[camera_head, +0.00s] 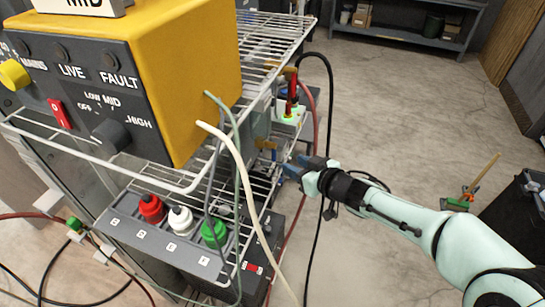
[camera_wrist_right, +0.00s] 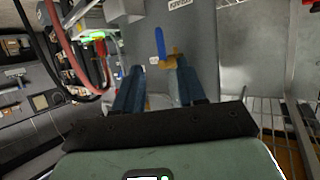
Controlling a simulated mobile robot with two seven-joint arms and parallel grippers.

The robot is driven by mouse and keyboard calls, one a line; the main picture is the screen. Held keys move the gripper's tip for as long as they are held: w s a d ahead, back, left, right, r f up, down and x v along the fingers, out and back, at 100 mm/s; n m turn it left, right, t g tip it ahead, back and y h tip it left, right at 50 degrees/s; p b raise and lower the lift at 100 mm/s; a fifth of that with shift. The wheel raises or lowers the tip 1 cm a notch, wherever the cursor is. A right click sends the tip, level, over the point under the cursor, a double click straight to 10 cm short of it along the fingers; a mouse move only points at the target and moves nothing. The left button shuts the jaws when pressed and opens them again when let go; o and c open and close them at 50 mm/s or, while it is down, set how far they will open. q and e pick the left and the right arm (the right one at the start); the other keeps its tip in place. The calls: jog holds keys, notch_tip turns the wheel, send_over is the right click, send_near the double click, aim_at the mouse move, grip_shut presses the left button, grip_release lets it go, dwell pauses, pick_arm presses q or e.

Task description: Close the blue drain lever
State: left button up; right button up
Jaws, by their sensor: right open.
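The blue drain lever (camera_wrist_right: 159,42) stands upright in the right wrist view, on a brass valve (camera_wrist_right: 169,62) in front of a grey panel. In the head view the lever (camera_head: 265,144) shows as a small blue piece beside the wire rack, just left of my right gripper. My right gripper (camera_head: 298,168) comes in from the right and is open. In the wrist view its two blue fingers (camera_wrist_right: 157,72) are spread, with the valve between and just beyond the fingertips. No contact with the lever is visible. My left gripper is not in view.
A yellow control box (camera_head: 215,70) sits on the wire rack (camera_head: 270,45). A red-handled part (camera_head: 291,90) stands above a lit green fitting behind the gripper. Cables and hoses hang around the rack. A strip with red, white and green plugs (camera_head: 181,222) is below.

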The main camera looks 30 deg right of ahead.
aim_at(275, 156)
jog(key=b+x, duration=0.3)
jog(key=x, duration=0.7)
jog(key=shift+s+f, duration=0.1)
jog(key=shift+f, duration=0.1)
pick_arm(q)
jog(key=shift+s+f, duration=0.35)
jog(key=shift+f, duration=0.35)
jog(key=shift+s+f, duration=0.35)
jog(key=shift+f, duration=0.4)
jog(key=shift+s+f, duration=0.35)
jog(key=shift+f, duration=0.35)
pick_arm(e)
jog(key=shift+w+f, duration=0.1)
jog(key=shift+w, duration=0.55)
jog(key=shift+a, duration=0.1)
grip_shut()
